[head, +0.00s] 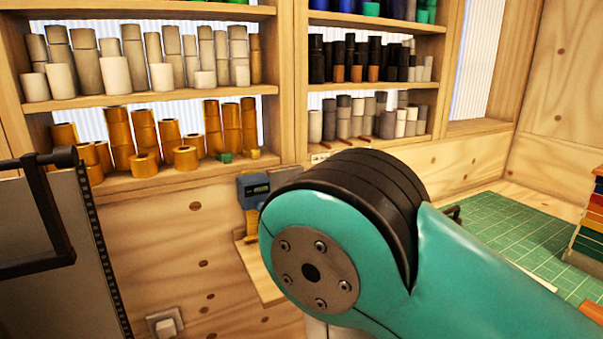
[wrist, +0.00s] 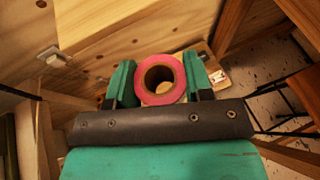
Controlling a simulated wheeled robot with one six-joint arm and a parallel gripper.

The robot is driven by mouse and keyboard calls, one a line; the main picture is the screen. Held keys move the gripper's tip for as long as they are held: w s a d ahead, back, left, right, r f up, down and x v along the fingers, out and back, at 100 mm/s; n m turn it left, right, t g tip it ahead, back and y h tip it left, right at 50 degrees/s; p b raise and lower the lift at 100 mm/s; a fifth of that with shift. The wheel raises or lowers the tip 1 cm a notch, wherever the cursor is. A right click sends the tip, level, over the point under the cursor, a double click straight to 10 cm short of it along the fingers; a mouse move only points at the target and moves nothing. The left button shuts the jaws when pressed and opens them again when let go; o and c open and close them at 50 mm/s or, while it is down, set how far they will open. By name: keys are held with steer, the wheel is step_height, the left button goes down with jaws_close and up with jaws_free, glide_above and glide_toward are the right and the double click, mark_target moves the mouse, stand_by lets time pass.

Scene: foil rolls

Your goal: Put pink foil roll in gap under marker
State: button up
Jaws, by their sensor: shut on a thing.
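The pink foil roll (wrist: 162,94) shows in the wrist view as a pink ring around a brown core. My gripper (wrist: 159,82) is shut on it, with one green finger on each side. In the head view the roll and my gripper are hidden, and my green arm fills the lower right. The shelves in the head view hold several foil rolls, such as gold rolls (head: 145,135) on the lower left shelf. I cannot make out a marker or a gap under it for certain; small green and yellow blocks (head: 224,157) sit on the lower left shelf edge.
A blue-grey device (head: 253,188) is on the wooden wall below the shelves. A green cutting mat (head: 515,232) lies at the right beside a stack of coloured items (head: 590,235). A dark frame (head: 45,215) stands at the left. A white socket (head: 164,325) is low on the wall.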

steer(key=d+f+m+g+h, duration=0.1)
steer(key=d+f+m+h, duration=0.2)
steer(key=d, duration=0.4)
steer(key=w+d+f+m+g+h, duration=0.1)
steer(key=d+f+m+g+h, duration=0.1)
steer(key=d+m+h, duration=0.3)
steer(key=w+d+f+m+g+h, duration=0.1)
steer(key=d+f+m+h, duration=0.3)
steer(key=d, duration=0.5)
steer(key=shift+d+g+h, duration=0.2)
steer(key=shift+g+h, duration=0.1)
steer(key=shift+g, duration=0.2)
